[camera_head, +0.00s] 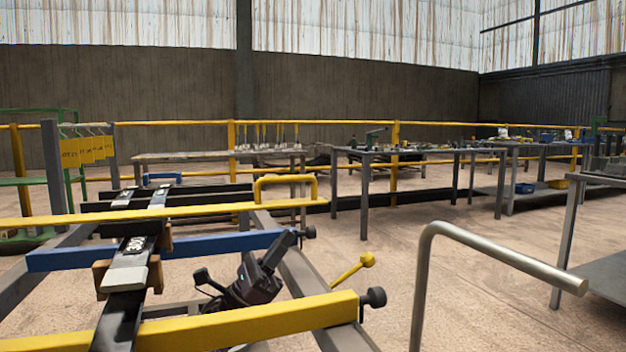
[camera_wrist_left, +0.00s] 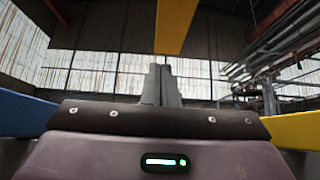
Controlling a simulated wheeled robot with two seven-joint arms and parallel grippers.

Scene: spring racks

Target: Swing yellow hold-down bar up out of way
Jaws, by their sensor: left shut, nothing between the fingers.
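Two yellow bars cross the spring rack in the head view: a near one (camera_head: 250,319) with a black knob at its right end, and a far one (camera_head: 130,216) with a raised yellow handle (camera_head: 285,181) by its right end. Both look lowered across the rack; I cannot tell which is the hold-down bar. My left gripper (camera_head: 288,240) is shut and empty, fingers up, between the blue bar (camera_head: 170,249) and the near yellow bar. In the left wrist view, a yellow bar (camera_wrist_left: 177,25) shows above the shut fingers (camera_wrist_left: 162,85). My right gripper is out of view.
Dark leaf springs with a grey block (camera_head: 127,276) lie along the rack. A yellow knobbed lever (camera_head: 350,270) sticks out right of it. A bent grey rail (camera_head: 500,250) stands at front right. Workbenches (camera_head: 420,153) stand behind; the floor between is open.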

